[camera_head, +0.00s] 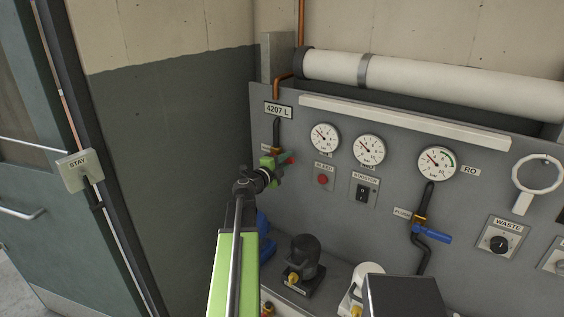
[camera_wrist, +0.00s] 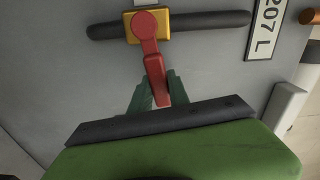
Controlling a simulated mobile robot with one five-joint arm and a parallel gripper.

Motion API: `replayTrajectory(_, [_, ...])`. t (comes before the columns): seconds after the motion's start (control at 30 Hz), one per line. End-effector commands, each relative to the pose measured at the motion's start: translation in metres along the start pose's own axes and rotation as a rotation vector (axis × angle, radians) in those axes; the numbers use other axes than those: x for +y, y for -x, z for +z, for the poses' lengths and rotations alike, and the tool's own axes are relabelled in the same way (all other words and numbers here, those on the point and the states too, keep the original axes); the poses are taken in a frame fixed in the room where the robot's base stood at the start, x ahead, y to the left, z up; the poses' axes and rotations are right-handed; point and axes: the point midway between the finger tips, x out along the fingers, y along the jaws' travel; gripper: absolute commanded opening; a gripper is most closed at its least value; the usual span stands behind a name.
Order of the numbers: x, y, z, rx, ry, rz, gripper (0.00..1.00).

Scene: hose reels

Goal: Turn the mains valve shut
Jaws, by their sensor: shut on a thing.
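The mains valve is a brass-yellow body (camera_wrist: 163,27) on a black pipe, with a red lever (camera_wrist: 154,72). In the wrist view the lever points down, roughly across the pipe and slightly tilted. My gripper (camera_wrist: 158,92) has its green fingers on both sides of the lever's outer part and is shut on it. In the head view my gripper (camera_head: 275,164) is at the pipe below the 4207 L plate (camera_head: 278,110), and a bit of the red lever (camera_head: 290,158) shows beside it. The valve body is mostly hidden there by the gripper.
A blue-handled valve (camera_head: 432,236) is further right. A black pump (camera_head: 304,258) stands below. A door (camera_head: 30,210) is at left.

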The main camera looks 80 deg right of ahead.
Motion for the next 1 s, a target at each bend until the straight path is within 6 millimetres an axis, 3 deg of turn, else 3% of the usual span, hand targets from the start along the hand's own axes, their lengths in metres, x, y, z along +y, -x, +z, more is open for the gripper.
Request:
replayTrajectory(0.5, [0.0034,-0.0076,-0.0072,0.009,-0.018,0.004,0.00])
replayTrajectory(0.53, [0.0034,-0.0078,-0.0074,0.009,-0.017,0.004,0.23])
replayTrajectory(0.7, [0.0034,-0.0086,-0.0087,0.012,-0.017,0.004,0.44])
replayTrajectory(1.0, [0.0033,-0.0073,-0.0099,0.013,-0.017,0.003,0.44])
